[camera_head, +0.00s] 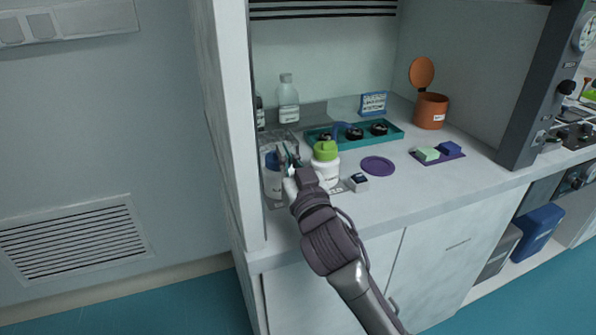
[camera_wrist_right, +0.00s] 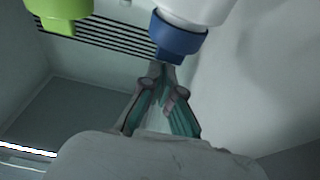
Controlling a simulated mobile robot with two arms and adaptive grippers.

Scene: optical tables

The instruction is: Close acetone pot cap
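A white container with a blue cap (camera_head: 272,160) stands at the left of the bench. In the right wrist view its blue cap (camera_wrist_right: 178,37) hangs at the top, with a narrower tab on its underside in the picture. A white bottle with a green cap (camera_head: 325,151) stands just right of it. My right gripper (camera_head: 287,158) is beside the blue-capped container. I cannot read which container is acetone. My left gripper is out of view.
An orange pot (camera_head: 431,111) with its lid up stands at the back right. A teal tray (camera_head: 395,136), a purple disc (camera_head: 378,166) and a sponge mat (camera_head: 449,156) lie on the bench. A cabinet side wall (camera_head: 232,130) closes off the left.

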